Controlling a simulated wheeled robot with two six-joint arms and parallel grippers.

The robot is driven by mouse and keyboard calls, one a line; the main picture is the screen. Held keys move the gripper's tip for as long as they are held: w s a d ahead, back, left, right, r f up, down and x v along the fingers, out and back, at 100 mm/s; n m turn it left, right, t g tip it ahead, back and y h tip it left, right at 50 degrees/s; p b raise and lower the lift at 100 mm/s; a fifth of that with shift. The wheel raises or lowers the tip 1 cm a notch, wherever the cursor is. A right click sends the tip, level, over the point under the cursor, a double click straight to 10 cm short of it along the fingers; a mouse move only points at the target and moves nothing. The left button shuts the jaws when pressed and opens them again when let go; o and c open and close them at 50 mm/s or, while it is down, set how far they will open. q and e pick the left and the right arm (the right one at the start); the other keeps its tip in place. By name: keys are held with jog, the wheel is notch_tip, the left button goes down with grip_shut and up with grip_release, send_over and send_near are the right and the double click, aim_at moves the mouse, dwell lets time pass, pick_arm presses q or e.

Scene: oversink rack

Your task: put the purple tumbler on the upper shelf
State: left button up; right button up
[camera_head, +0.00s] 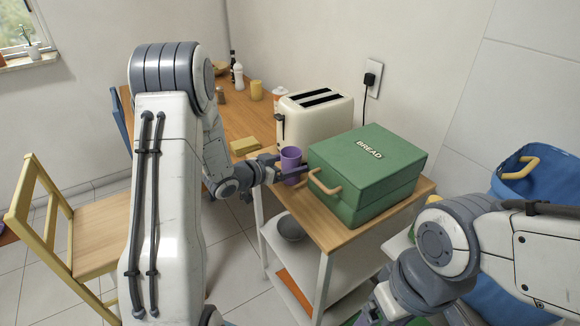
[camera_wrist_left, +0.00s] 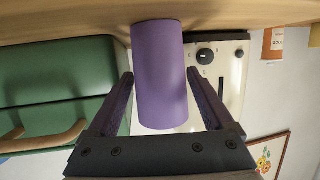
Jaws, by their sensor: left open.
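The purple tumbler (camera_head: 291,156) stands upright on the wooden top of a white-legged stand (camera_head: 335,238), between the green bread box and the toaster. My left gripper (camera_head: 284,170) is at the tumbler. In the left wrist view, where the stand top is uppermost, the tumbler (camera_wrist_left: 160,75) is between the two open fingers of my left gripper (camera_wrist_left: 159,80), with a small gap showing on each side. My right arm comes in at the lower right, and its fingers are not visible. I cannot tell which surface is the upper shelf.
The green bread box (camera_head: 365,170) with a wooden handle is right of the tumbler. The cream toaster (camera_head: 316,118) is behind it. A grey bowl (camera_head: 290,229) sits on the shelf below. A yellow block (camera_head: 243,145) lies to the left on the wooden table (camera_head: 180,99).

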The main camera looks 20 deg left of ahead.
pick_arm(q)
jog(key=c, duration=1.1)
jog(key=shift+r, duration=0.15)
